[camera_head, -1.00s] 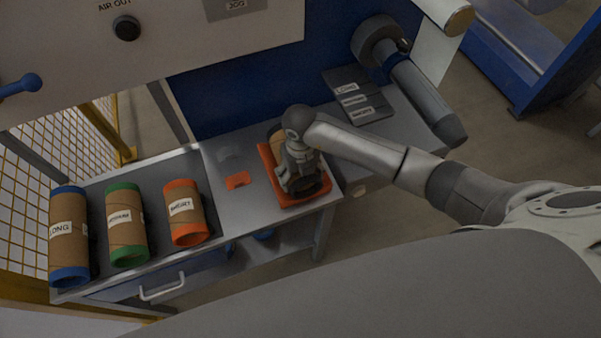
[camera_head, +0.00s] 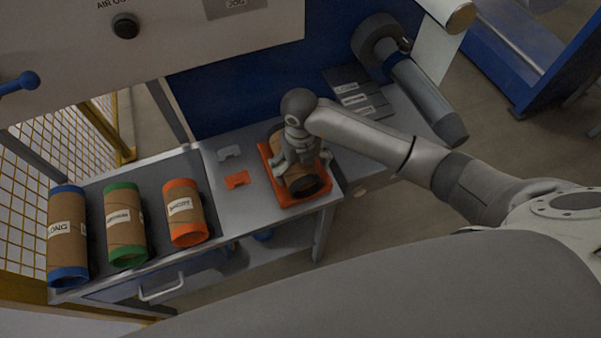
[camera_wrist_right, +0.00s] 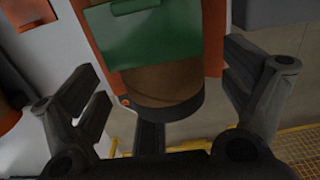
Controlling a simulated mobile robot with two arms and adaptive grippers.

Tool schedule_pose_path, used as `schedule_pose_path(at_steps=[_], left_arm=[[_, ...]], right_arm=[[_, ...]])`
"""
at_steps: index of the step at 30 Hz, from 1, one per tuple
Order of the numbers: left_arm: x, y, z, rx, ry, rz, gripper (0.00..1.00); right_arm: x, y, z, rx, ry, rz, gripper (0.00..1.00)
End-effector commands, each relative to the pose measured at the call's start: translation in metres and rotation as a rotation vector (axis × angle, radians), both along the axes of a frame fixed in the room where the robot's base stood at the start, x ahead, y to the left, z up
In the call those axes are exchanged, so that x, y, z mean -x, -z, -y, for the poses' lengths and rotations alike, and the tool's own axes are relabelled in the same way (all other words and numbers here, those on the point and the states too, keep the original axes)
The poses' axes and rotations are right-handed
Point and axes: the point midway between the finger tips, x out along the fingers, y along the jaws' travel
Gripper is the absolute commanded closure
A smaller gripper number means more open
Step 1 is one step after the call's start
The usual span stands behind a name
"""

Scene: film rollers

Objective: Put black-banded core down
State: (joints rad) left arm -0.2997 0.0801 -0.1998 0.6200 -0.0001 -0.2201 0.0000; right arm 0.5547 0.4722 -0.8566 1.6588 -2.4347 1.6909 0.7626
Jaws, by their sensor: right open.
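The black-banded core (camera_head: 302,184), a brown tube with a dark end band, lies in the orange tray (camera_head: 290,203) on the bench. In the right wrist view the core (camera_wrist_right: 165,88) shows its black band at the near end and a green label or plate on its upper side. My right gripper (camera_head: 300,160) is over the core with its fingers spread to either side. In the wrist view the fingers of the right gripper (camera_wrist_right: 165,95) stand apart from the core, with gaps on both sides. My left gripper is out of view.
Blue-banded (camera_head: 66,240), green-banded (camera_head: 125,227) and orange-banded (camera_head: 186,215) cores lie on the bench at left. A small orange piece (camera_head: 237,180) and a grey piece (camera_head: 229,153) lie left of the tray. A large grey roller (camera_head: 428,100) is at right.

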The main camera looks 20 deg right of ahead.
Motion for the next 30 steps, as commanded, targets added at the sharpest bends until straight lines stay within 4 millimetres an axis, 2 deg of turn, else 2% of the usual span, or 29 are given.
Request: schedule_pose_path(at_steps=[6,12,18,30], left_arm=[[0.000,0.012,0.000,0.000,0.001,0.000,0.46],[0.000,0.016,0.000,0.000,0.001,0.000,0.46],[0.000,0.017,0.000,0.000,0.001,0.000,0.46],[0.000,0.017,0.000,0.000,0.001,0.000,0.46]], right_arm=[[-0.001,-0.047,0.000,0.000,-0.002,0.006,0.04],[0.000,-0.074,0.000,0.000,0.000,0.003,0.04],[0.000,-0.082,0.000,0.000,-0.001,0.000,0.04],[0.000,-0.081,0.000,0.000,-0.001,0.000,0.04]])
